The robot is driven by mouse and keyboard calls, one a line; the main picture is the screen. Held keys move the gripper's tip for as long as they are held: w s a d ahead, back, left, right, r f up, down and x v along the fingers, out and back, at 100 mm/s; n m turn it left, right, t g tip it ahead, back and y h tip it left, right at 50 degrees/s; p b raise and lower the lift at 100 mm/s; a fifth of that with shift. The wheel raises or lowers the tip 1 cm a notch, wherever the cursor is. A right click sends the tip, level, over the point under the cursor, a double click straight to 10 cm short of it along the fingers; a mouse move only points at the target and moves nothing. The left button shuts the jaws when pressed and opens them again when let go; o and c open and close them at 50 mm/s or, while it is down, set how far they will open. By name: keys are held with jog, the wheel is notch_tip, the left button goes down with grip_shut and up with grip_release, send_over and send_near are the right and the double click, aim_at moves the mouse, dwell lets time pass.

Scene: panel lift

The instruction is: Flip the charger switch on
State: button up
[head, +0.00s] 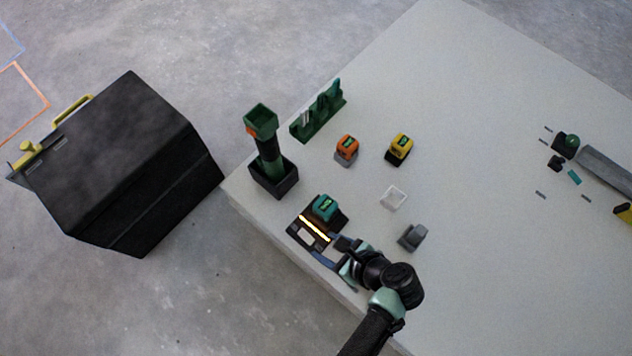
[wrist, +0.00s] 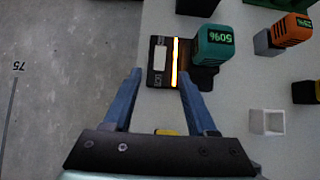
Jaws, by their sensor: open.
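The charger (head: 296,242) is a dark flat unit near the table's left edge, with a glowing yellow-white light strip (head: 314,228) across it.
An orange battery (head: 347,147) and a yellow one (head: 400,147) stand farther back. A green tool in a black holder (head: 281,187) stands left of the charger. A white square tray (head: 393,197) and a grey block (head: 412,237) lie to the right. A black bin (head: 130,165) is off the table.

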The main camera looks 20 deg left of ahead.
jog(key=p+v, duration=0.1)
jog(key=v, duration=0.3)
dwell(0.5)
